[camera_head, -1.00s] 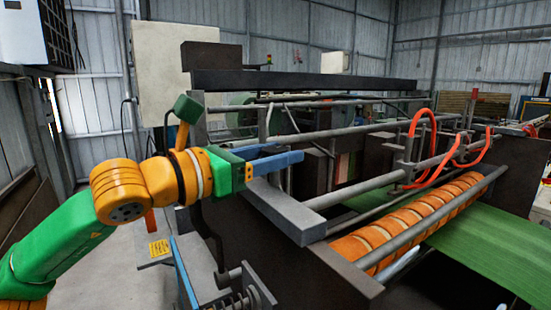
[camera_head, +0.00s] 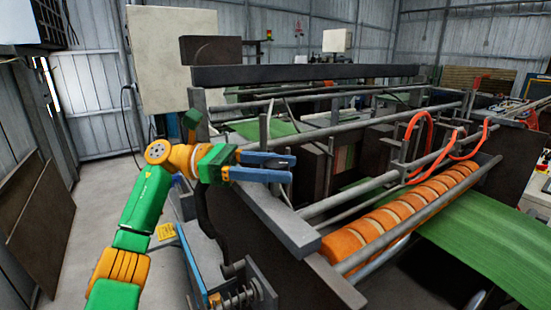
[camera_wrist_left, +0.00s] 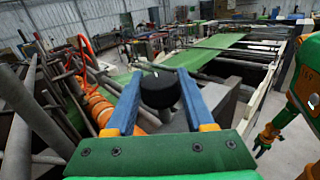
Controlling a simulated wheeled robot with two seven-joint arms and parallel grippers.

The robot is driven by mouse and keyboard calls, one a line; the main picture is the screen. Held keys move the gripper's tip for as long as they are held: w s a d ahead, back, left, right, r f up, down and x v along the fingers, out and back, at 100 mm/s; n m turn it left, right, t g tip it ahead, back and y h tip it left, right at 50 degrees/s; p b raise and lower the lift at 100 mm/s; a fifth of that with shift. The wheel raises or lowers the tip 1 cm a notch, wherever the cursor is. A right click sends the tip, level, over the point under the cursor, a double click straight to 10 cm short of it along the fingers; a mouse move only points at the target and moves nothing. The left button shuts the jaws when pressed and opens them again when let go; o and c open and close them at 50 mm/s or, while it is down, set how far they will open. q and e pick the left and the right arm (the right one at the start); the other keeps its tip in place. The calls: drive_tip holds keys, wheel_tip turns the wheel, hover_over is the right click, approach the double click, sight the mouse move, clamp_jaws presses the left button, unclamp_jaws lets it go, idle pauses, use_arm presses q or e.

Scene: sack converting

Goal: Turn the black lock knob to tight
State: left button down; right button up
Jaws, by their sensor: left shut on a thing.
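The black lock knob (camera_wrist_left: 160,90) is a dark round piece in the left wrist view, seated between two blue fingers. My left gripper (camera_wrist_left: 159,75) is shut on it, with one finger on each side. In the head view my left gripper (camera_head: 292,168) reaches in from the left above the grey bar at the machine's near end. The knob is hard to make out there between the fingers. No mark on the knob shows how tight it is. My right gripper does not show in the head view.
The grey bar (camera_head: 275,217) runs just below the gripper. Orange rollers (camera_head: 400,216) and a green sheet (camera_head: 480,230) lie to the right. Red-orange hoses (camera_head: 462,146) loop above the rollers. Open floor (camera_head: 110,225) lies at the left.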

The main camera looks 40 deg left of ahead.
use_arm(q)
drive_tip(key=shift+f+m+g+h, duration=0.15)
drive_tip(key=shift+m+g+h, duration=0.35)
drive_tip(key=shift+m+g, duration=0.75)
drive_tip(key=shift+f+g, duration=0.1)
drive_tip(key=shift+g, duration=0.25)
drive_tip(key=shift+c, duration=1.5)
unclamp_jaws()
drive_tip(key=shift+d, duration=0.1)
